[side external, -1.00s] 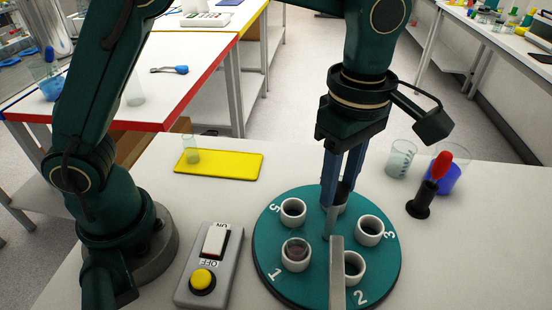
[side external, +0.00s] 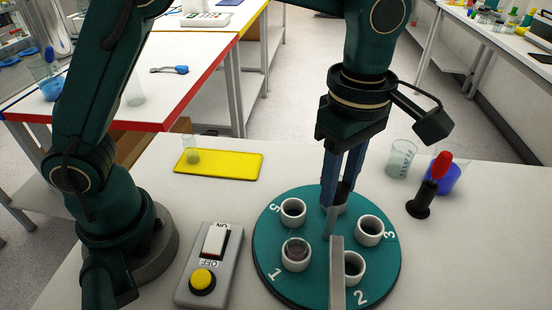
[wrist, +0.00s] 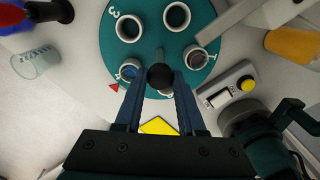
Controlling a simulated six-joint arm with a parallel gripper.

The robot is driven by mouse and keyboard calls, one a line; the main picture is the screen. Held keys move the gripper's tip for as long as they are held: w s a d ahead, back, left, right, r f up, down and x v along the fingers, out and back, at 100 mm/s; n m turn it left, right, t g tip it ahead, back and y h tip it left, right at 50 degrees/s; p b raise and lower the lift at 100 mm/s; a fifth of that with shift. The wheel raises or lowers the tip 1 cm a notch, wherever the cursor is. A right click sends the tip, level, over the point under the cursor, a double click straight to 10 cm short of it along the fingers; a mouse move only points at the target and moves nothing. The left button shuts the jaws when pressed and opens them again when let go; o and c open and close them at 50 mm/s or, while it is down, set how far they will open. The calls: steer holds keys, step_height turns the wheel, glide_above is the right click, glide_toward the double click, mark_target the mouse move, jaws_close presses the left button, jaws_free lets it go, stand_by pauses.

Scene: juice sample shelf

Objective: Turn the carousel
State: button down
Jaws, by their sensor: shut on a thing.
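The teal carousel (side external: 268,222) is a round disc with white numbers and several white ring holders. Holder 1 (side external: 296,262) holds a clear vessel with dark contents; holders 5 (side external: 293,212), 3 (side external: 369,232) and 2 (side external: 354,268) look empty. My gripper (side external: 338,205) is over the far part of the disc. In the wrist view its fingers are shut on a dark round knob (wrist: 160,76), with a grey shaft (wrist: 160,53) on the disc side. A holder left of the knob (wrist: 130,70) shows blue inside. A red pointer (wrist: 114,87) lies at the disc's rim.
A grey bar (side external: 337,275) extends over the disc's near side. A switch box (side external: 209,265) with a yellow button stands left of the disc. A yellow mat (side external: 220,164) lies behind.

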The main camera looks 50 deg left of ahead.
steer(key=shift+n, duration=0.8)
steer(key=c, duration=0.5)
jaws_free()
steer(key=shift+r, duration=2.6)
